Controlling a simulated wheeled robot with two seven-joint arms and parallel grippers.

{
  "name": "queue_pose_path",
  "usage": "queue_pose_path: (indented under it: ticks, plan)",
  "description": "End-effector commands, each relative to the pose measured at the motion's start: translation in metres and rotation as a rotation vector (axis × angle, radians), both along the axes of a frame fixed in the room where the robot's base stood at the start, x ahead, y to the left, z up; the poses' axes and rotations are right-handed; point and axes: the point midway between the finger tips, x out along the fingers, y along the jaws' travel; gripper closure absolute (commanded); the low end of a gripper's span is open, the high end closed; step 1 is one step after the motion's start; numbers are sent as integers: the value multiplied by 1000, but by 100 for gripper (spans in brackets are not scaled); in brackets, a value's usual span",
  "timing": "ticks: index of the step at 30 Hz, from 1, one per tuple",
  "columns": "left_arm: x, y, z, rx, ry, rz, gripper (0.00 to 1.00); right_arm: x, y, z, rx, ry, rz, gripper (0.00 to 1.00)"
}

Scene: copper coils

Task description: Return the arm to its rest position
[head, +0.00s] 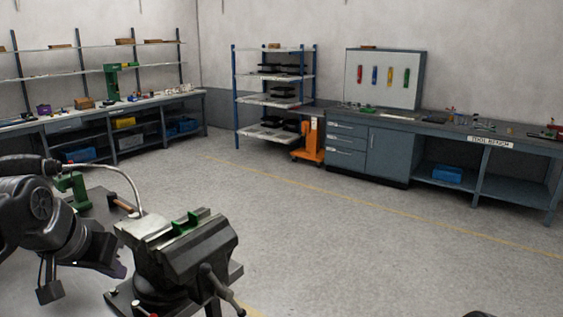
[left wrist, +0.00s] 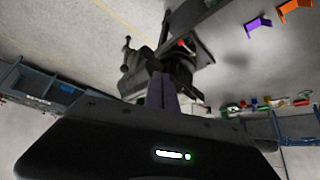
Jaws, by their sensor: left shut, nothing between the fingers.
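My left arm enters the head view from the left, beside the workbench with the vise. My left gripper (head: 119,269) hangs low just left of the vise (head: 185,262), partly hidden by my own wrist. In the left wrist view, its narrow purplish fingers (left wrist: 163,92) are together with nothing between them. The vise also shows beyond the fingers in that view (left wrist: 180,68). A green piece (head: 186,224) sits at the vise's jaws. My right gripper is out of view.
A green tool (head: 72,186) and a hammer (head: 122,204) are on the bench behind my left arm. A blue shelf rack (head: 276,104), an orange cart (head: 309,142) and the tool bench (head: 388,150) stand along the far wall.

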Motion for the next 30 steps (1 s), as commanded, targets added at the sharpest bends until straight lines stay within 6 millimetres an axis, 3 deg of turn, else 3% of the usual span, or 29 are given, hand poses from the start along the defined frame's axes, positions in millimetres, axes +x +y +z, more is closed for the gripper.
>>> queue_pose_path:
  ticks: [4,8,11,14,17,20,23,27,30]
  plan:
    - [26,-7,-11,-32,-81,12,100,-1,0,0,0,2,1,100]
    - [56,-21,-45,-83,-128,20,100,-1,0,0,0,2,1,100]
    - [76,-37,-85,-131,-143,26,100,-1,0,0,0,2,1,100]
    - [91,-58,-143,-192,-133,39,100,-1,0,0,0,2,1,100]
    - [91,-86,-218,-255,-96,59,100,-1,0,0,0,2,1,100]
    - [74,-115,-294,-308,-37,88,100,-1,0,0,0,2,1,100]
    - [40,-142,-364,-344,42,112,100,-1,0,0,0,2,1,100]
    - [-32,-177,-448,-370,189,136,100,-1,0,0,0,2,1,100]
    - [-91,-197,-492,-373,311,139,100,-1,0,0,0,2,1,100]
